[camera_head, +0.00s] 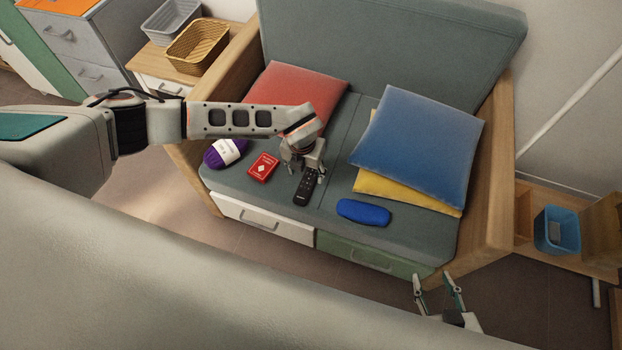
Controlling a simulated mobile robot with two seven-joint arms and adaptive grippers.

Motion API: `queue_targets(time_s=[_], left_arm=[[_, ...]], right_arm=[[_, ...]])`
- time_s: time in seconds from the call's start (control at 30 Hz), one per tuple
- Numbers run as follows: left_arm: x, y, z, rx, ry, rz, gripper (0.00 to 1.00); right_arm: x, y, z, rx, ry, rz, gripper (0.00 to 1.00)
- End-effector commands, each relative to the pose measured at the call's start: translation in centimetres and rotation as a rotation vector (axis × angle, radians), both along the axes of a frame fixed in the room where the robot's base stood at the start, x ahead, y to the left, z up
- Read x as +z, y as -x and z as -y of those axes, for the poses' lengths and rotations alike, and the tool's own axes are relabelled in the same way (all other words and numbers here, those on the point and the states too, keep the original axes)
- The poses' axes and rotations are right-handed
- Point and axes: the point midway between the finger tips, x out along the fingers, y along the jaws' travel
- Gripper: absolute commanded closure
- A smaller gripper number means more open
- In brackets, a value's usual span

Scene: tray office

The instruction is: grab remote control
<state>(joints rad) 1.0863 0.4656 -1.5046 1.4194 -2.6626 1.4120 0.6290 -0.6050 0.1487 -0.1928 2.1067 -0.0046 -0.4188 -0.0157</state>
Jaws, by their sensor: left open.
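A black remote control (304,190) lies on the grey-green sofa seat (285,212), near the seat's middle. My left gripper (304,171) is over the remote's far end and points down at it. It is open, with its fingers around or just above that end; I cannot tell whether they touch it. The remote's far end is partly hidden by the gripper. My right gripper (438,288) is in front of the sofa's right part, away from the remote, with its fingers spread and nothing between them.
A red card box (263,167) and a purple yarn ball (222,153) lie left of the remote. A blue case (363,212) lies to its right. Wooden armrests (497,185) bound the seat.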

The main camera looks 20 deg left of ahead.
Motion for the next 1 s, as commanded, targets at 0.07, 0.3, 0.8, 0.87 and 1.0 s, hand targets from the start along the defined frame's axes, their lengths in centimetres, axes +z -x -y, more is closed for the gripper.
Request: queue_targets(time_s=[0.07, 0.3, 0.8, 0.87, 1.0], left_arm=[[-0.8, 0.0, 0.1, -0.001, 0.002, -0.003, 0.48], [-3.9, -0.4, 0.2, 0.0, 0.003, -0.01, 0.48], [-5.3, -1.1, 0.2, 0.0, 0.003, 0.001, 0.74], [-5.3, -1.1, 0.2, 0.0, 0.003, 0.0, 0.9], [-5.4, -1.1, 0.2, 0.0, 0.004, 0.0, 0.91]], right_arm=[[-0.2, 0.1, -0.3, -0.002, -0.007, -0.003, 0.6], [-0.7, -0.3, -0.7, -0.002, -0.018, 0.002, 0.6], [0.6, -1.1, -0.9, 0.021, -0.014, 0.03, 0.6], [0.5, -1.1, -0.9, 0.02, -0.014, 0.029, 0.6], [0.2, -1.0, -0.8, 0.017, -0.013, 0.024, 0.6]])
